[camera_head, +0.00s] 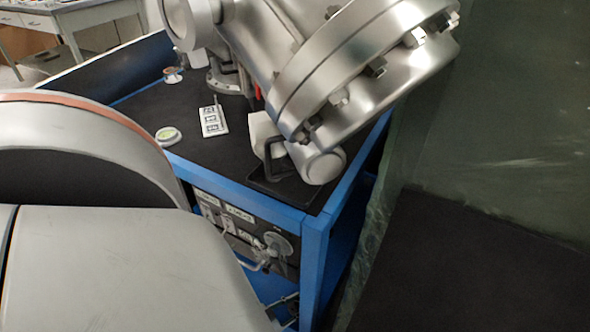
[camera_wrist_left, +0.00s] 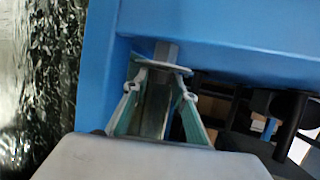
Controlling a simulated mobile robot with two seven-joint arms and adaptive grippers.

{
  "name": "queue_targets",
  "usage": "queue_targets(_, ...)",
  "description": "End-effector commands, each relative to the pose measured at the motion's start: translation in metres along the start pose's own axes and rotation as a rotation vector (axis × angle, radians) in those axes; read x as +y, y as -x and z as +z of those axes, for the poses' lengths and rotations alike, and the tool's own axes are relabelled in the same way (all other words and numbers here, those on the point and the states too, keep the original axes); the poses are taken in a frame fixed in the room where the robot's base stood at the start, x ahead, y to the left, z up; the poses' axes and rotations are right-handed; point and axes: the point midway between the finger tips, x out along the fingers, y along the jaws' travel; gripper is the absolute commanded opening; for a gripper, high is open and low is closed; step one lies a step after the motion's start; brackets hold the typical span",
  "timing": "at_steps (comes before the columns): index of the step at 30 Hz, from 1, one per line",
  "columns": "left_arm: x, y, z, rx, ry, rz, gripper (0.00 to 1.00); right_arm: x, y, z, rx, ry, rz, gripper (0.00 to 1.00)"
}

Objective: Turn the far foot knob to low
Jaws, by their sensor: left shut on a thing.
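In the left wrist view, my left gripper (camera_wrist_left: 160,88) is shut on the foot knob (camera_wrist_left: 165,68), a grey piece with a thin flat disc below a short stem. The stem meets the blue frame (camera_wrist_left: 225,35) just above it. The two fingers close in from either side, and they hide part of the knob. I cannot read any low or high marking on it. In the head view, my left arm covers the lower left, and the foot knob cannot be made out. My right gripper is not in view.
The blue-framed cart (camera_head: 316,265) carries a large steel vacuum chamber (camera_head: 340,65) and a front panel with a round dial (camera_head: 278,243). A dark green wall or curtain (camera_head: 490,130) stands close on the right. Dark floor (camera_head: 480,270) lies open at lower right.

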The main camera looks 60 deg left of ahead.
Motion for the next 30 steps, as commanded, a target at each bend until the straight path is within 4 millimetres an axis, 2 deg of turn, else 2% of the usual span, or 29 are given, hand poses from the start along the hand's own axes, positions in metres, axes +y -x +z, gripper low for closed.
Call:
queue_targets(20,0.0012,0.0004,0.001,-0.002,0.022,-0.053,0.05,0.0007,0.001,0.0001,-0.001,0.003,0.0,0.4)
queue_targets(21,0.0013,0.0003,0.001,-0.002,0.022,-0.053,0.37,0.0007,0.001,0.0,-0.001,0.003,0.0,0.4)
queue_targets(22,0.0012,0.0003,0.001,-0.001,0.022,-0.053,0.44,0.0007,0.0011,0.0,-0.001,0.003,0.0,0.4)
queue_targets(30,0.0032,-0.0001,0.0005,-0.001,0.022,-0.05,0.44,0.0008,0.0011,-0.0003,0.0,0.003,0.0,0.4)
